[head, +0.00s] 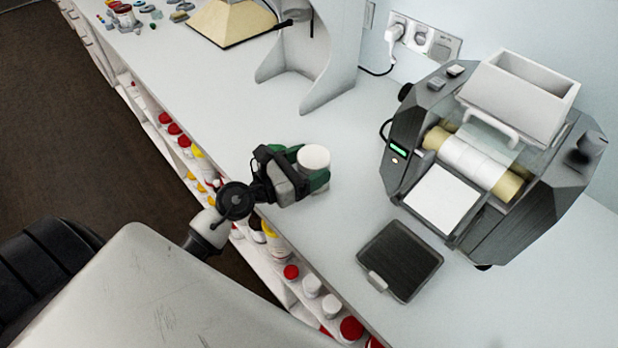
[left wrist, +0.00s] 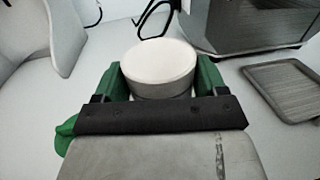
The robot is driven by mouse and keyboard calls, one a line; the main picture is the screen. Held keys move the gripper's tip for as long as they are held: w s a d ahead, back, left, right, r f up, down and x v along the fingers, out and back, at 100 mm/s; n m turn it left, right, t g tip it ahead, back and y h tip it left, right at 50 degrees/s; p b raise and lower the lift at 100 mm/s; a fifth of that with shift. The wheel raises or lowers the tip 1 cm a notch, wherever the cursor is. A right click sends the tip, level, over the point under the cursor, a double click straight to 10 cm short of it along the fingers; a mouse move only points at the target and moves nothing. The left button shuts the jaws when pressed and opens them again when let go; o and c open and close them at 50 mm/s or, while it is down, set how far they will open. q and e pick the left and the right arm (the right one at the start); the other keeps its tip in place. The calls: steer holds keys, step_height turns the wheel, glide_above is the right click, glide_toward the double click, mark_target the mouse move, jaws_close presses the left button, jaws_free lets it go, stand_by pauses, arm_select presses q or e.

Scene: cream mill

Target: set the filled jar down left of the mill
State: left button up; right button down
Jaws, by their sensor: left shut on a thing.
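The jar (head: 314,157) has a round white top and sits between the green fingers of my left gripper (head: 314,175). The left gripper is shut on it. The jar also shows in the left wrist view (left wrist: 158,66), upright, with a finger on each side. Its lower part is hidden by the gripper, so I cannot tell whether it touches the counter. The mill (head: 480,160), a dark grey machine with white and tan rollers and a white hopper, stands to the right. The jar is left of the mill, with bare counter between them. My right gripper is not in view.
A dark tray (head: 400,262) lies on the white counter (head: 335,225) in front of the mill. A white stand (head: 312,60) is behind the jar. Wall sockets with a plug (head: 397,32) are at the back. Shelves of lidded jars (head: 291,271) run below the counter edge.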

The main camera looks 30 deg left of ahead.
arm_select(q)
steer(key=shift+f+b, duration=0.45)
steer(key=shift+f, duration=1.15)
steer(key=shift+f, duration=0.2)
steer(key=o, duration=0.9)
steer(key=shift+s+r, duration=0.15)
steer(key=shift+r, duration=0.05)
steer(key=b+v, duration=0.5)
steer(key=v, duration=0.7)
